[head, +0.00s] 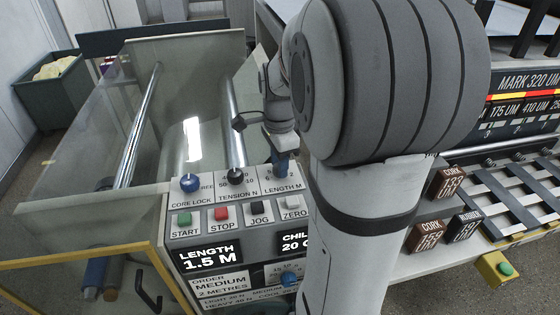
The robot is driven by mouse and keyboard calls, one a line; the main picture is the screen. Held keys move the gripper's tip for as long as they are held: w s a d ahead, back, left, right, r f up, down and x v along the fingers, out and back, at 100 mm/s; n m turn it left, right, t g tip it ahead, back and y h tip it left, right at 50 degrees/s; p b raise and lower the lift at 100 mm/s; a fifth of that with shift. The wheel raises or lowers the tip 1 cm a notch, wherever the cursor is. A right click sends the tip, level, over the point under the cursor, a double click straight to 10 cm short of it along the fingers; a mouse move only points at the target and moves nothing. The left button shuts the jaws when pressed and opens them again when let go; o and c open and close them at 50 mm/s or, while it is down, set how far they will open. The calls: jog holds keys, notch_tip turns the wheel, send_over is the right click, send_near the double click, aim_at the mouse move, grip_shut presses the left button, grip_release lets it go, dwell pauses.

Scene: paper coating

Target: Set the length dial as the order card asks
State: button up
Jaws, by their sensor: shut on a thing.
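The control panel carries a length dial (281,168) at its right, above the label "LENGTH M". My gripper (281,154) comes down on it from above and is shut on its knob, hiding most of it and its scale. The length display (208,258) reads 1.5 M. The order card (222,286) reads ORDER, MEDIUM, 2 METRES.
The tension dial (235,177) and blue core lock knob (189,183) stand left of the length dial. Start (184,219), stop (221,214), jog (259,209) and zero (293,204) buttons sit just below. My arm covers the panel's right side, cutting off the chill display (295,243).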

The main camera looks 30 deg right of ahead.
jog(key=o, duration=1)
notch_tip(320, 180, up, 8)
jog(key=shift+f, duration=0.1)
dwell(0.4)
jog(key=s+a+f+n+t, duration=0.1)
jog(key=s+a+f+n, duration=0.1)
jog(key=s+a+n, duration=0.2)
jog(key=s+a+f+n+t, duration=0.1)
jog(key=s+a+n, duration=0.3)
jog(key=n, duration=0.4)
jog(key=s+a+f+n, duration=0.3)
jog(key=s+a+n, duration=0.1)
jog(key=n, duration=0.3)
jog(key=shift+s+f+t, duration=0.15)
jog(key=shift+s+t, duration=0.05)
jog(key=shift+t, duration=0.2)
